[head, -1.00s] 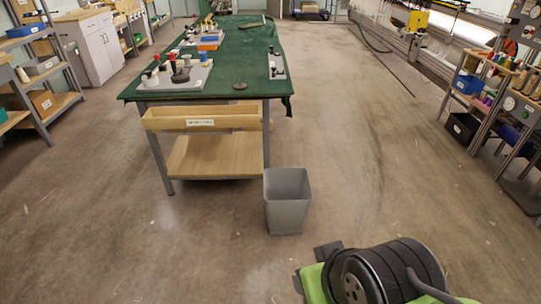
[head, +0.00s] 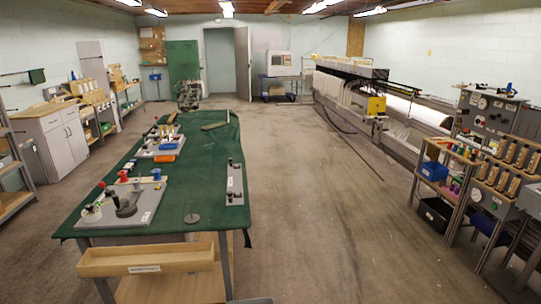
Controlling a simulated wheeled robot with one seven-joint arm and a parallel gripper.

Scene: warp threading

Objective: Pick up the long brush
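I cannot make out the long brush with certainty. A long, thin dark grey-green object (head: 214,126) lies near the far end of the green-covered table (head: 205,172); it is too small to tell what it is. Nearer on the table are a grey board (head: 148,198) with coloured knobs and a dark round piece, another board (head: 172,133) with an orange and a blue item (head: 167,147), a narrow grey plate (head: 235,190) at the right edge, and a flat dark disc (head: 192,218). My gripper is not in view.
A labelled wooden tray (head: 145,261) hangs under the table's near edge. A grey bin's rim (head: 250,301) shows at the bottom. A shelf rack (head: 440,190) and control panels (head: 490,115) stand right, a long machine (head: 345,90) behind. The floor aisle (head: 310,200) is clear.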

